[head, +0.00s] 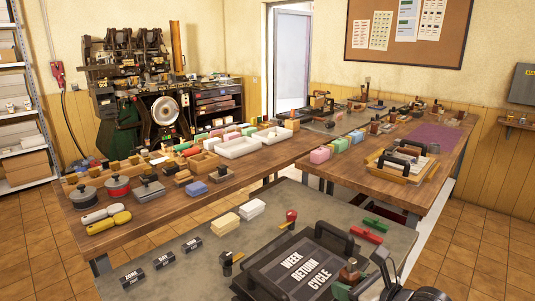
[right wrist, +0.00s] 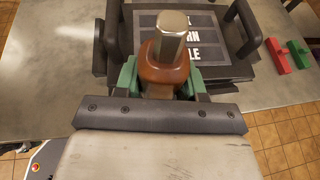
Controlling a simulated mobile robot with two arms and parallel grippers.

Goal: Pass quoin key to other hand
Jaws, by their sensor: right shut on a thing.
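My right gripper (head: 349,279) is at the lower right of the head view, at the near right corner of the black frame. Its green fingers are shut on the quoin key (right wrist: 170,32), which has a brown rounded handle and a bare metal shaft. In the right wrist view the key sticks out past the fingers, its metal end towards the frame. The key also shows in the head view (head: 351,265), small and partly hidden by the gripper. My left gripper is in neither view.
A black frame (head: 335,262) with handles holds type reading WEEK RETURN CYCLE on the grey table (head: 200,221). Black labelled blocks (head: 164,260), a dark-headed tool (head: 227,263), a red-topped tool (head: 291,215) and red and green pieces (head: 366,235) lie around it. Wooden tables behind are crowded.

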